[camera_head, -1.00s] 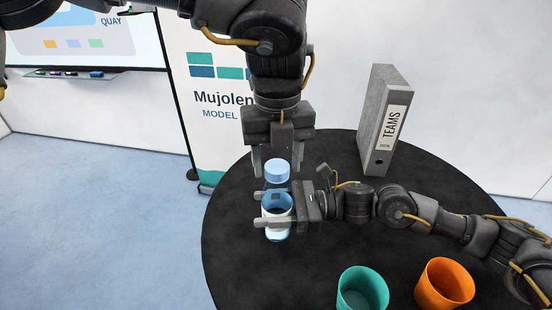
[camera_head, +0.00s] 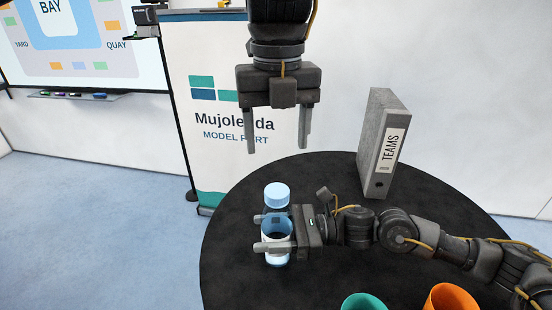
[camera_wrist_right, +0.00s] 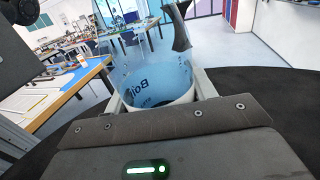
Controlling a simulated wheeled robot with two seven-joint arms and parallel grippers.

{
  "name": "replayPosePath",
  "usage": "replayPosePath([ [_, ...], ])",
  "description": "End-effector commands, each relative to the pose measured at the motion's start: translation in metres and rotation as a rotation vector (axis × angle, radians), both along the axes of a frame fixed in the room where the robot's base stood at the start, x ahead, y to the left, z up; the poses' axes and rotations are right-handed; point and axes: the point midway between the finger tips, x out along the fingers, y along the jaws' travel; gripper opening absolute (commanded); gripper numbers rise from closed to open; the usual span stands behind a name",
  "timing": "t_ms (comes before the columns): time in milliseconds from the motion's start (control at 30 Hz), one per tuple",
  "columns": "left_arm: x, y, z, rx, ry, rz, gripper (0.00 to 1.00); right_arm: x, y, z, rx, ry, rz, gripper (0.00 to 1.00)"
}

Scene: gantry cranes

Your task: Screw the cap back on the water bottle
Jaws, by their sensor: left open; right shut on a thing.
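A grey binder marked TEAMS (camera_head: 384,145) stands at the back right of the black table (camera_head: 235,235). A teal cup (camera_head: 364,303) and an orange cup (camera_head: 450,299) stand at the front right. A banner (camera_head: 232,110) stands behind the table. The table left of the bottle is clear.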

Motion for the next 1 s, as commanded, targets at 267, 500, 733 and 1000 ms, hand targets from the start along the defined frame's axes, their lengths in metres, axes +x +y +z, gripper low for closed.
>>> replayPosePath([
  [267, 0.0, 0.0, 0.018, -0.001, 0.0, 0.0, 0.65, 0.0, 0.0, 0.0, 0.0, 0.001, 0.001, 0.0],
  [500, 0.0, 0.0, 0.018, -0.001, 0.0, 0.0, 0.65, 0.0, 0.0, 0.0, 0.0, 0.001, 0.0, 0.0],
  [733, 0.0, 0.0, 0.018, -0.001, 0.0, 0.0, 0.65, 0.0, 0.0, 0.0, 0.0, 0.0, 0.0, 0.81],
  [1000, 0.0, 0.0, 0.016, -0.001, 0.0, 0.0, 0.65, 0.0, -0.002, -0.001, 0.0, 0.0, 0.0, 0.81],
])
